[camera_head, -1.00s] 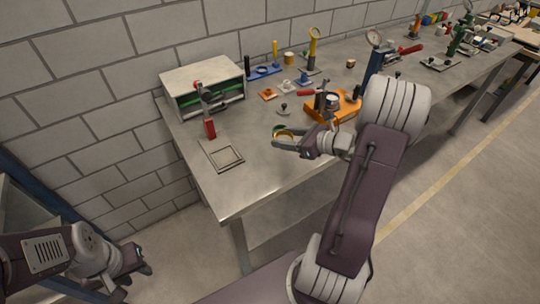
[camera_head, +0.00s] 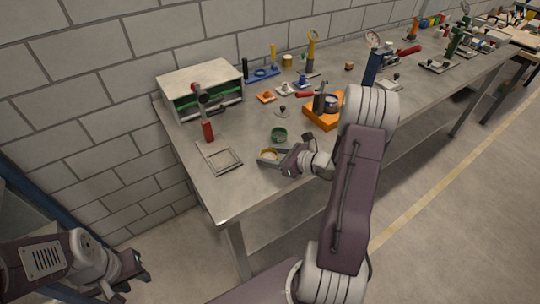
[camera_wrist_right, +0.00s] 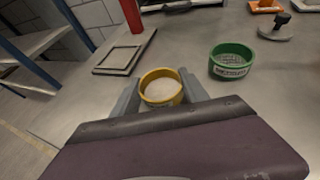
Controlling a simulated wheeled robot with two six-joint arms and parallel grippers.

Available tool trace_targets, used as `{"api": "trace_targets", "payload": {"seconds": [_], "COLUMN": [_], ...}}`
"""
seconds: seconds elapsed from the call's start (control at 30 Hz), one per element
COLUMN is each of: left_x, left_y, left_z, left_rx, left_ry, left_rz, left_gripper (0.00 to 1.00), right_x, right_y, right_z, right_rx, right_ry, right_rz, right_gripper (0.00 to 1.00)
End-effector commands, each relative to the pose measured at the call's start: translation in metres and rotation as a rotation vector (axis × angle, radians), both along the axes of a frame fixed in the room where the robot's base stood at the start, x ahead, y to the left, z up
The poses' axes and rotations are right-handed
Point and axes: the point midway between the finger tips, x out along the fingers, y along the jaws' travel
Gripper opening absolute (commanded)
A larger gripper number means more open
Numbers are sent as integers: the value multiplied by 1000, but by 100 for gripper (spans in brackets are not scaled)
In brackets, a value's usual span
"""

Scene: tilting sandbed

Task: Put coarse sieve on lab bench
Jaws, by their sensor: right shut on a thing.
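A yellow ring-shaped sieve (camera_head: 269,153) with a pale inside sits between the fingers of my right gripper (camera_head: 266,160). It also shows in the right wrist view (camera_wrist_right: 161,88), with the gripper shut on it. It is low over the front part of the grey lab bench (camera_head: 232,200); I cannot tell whether it touches the top. A green ring-shaped sieve (camera_head: 279,134) with a mesh stands on the bench behind it, apart from the gripper, and shows in the right wrist view (camera_wrist_right: 231,62). The labels are too small to read. My left gripper (camera_head: 135,268) is low at the left, off the bench.
A flat square frame (camera_head: 219,158) lies left of the yellow sieve. A red-handled tool (camera_head: 207,127) stands behind it, before a pale cabinet (camera_head: 200,85). An orange stand (camera_head: 323,114) is at the right. Bare bench top lies toward the front corner.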

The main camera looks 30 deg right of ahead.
Motion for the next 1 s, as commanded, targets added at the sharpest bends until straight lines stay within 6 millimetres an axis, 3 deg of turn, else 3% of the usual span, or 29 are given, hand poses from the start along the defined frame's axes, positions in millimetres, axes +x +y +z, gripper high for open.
{"api": "trace_targets", "payload": {"seconds": [0.03, 0.1, 0.5, 1.0], "left_x": [0, 0, 0, 0], "left_y": [0, 0, 0, 0], "left_z": [-3, -1, 6, 7], "left_rx": [0, 0, 0, 0], "left_ry": [0, 0, 0, 0], "left_rz": [0, 0, 0, 0], "left_gripper": [36, 36, 36, 36], "right_x": [0, 0, -1, -87], "right_y": [0, 0, -1, -46], "right_z": [-2, -1, 6, 44], "right_rx": [0, 0, 0, -2], "right_ry": [0, 0, 0, -1], "right_rz": [0, 0, 0, -3], "right_gripper": [55, 74, 74, 74]}}
